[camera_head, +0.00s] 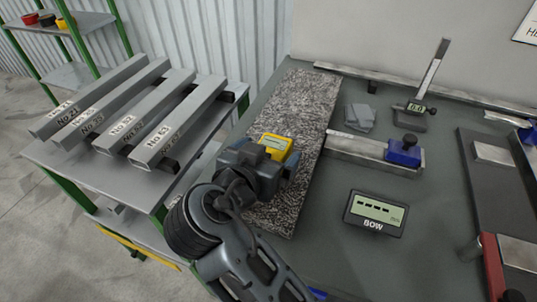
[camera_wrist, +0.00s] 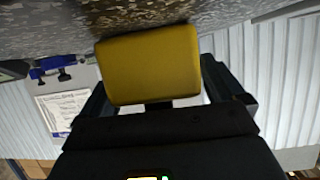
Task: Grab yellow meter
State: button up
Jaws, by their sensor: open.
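The yellow meter (camera_head: 277,146) has a small display on its top and sits at the speckled granite slab. My gripper (camera_head: 264,159) is right at it and hides its near side. In the wrist view the yellow meter (camera_wrist: 150,65) shows as a plain yellow block between the two dark fingers of my gripper (camera_wrist: 156,90). The fingers are open, one on each side of it. A gap shows on the right side; contact on the left cannot be told. The meter's underside on the slab is hidden.
The granite slab (camera_head: 297,105) lies on the grey table (camera_head: 310,248). To the right are a display marked BOW (camera_head: 375,213), a metal bar with a blue clamp (camera_head: 403,152) and a height gauge (camera_head: 424,98). Steel bars (camera_head: 135,115) lie on a rack at left.

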jog(key=shift+w+d+f, duration=0.1)
jog(key=shift+w, duration=0.15)
jog(key=shift+c, duration=0.3)
jog(key=c, duration=1.2)
jog(key=shift+o, duration=0.2)
